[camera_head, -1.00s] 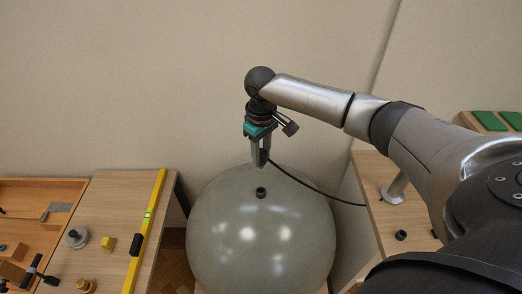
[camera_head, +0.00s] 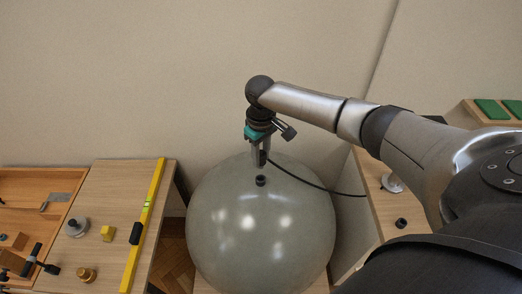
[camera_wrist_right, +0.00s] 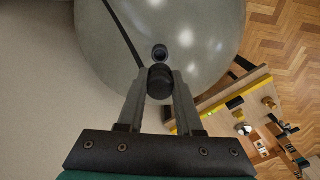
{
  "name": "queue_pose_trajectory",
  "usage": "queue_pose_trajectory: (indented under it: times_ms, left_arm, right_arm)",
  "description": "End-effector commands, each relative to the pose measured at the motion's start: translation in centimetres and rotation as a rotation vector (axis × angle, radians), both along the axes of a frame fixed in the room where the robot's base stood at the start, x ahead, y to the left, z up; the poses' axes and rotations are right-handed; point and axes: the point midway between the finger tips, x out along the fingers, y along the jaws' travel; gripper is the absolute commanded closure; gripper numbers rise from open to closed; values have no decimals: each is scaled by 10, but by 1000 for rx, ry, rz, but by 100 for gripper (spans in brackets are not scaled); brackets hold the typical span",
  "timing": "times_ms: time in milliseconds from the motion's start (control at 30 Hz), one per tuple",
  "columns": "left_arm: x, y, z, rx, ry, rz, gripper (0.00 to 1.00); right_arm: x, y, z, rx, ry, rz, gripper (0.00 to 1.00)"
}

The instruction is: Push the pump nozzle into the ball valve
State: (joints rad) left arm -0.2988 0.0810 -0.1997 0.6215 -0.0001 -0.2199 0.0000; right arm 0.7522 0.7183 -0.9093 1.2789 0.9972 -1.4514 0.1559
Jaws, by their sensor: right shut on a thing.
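The large grey-green ball (camera_head: 236,232) sits in the middle of the head view. Its dark ball valve (camera_head: 261,181) is on the upper side; it also shows in the wrist view (camera_wrist_right: 159,52) as a dark ring with an opening. My right gripper (camera_head: 261,161) is just above the valve, shut on the black pump nozzle (camera_wrist_right: 160,83). A black hose (camera_head: 305,181) runs from the nozzle to the right. In the wrist view the nozzle and valve appear close, with a small gap between them. The nozzle's tip is hidden. My left gripper is not in view.
A wall stands behind.

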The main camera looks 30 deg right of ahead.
Motion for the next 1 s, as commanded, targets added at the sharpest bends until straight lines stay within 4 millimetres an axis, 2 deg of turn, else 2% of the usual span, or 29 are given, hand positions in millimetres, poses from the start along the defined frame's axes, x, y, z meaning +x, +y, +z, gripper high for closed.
queue_pose_trajectory:
  times_ms: [100,400,1000]
  left_arm:
    - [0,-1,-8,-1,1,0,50]
    - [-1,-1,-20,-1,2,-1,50]
    - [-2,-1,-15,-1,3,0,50]
  right_arm:
    - [0,1,-15,2,1,0,100]
    - [0,0,-38,1,0,0,100]
    - [0,0,-43,1,0,0,100]
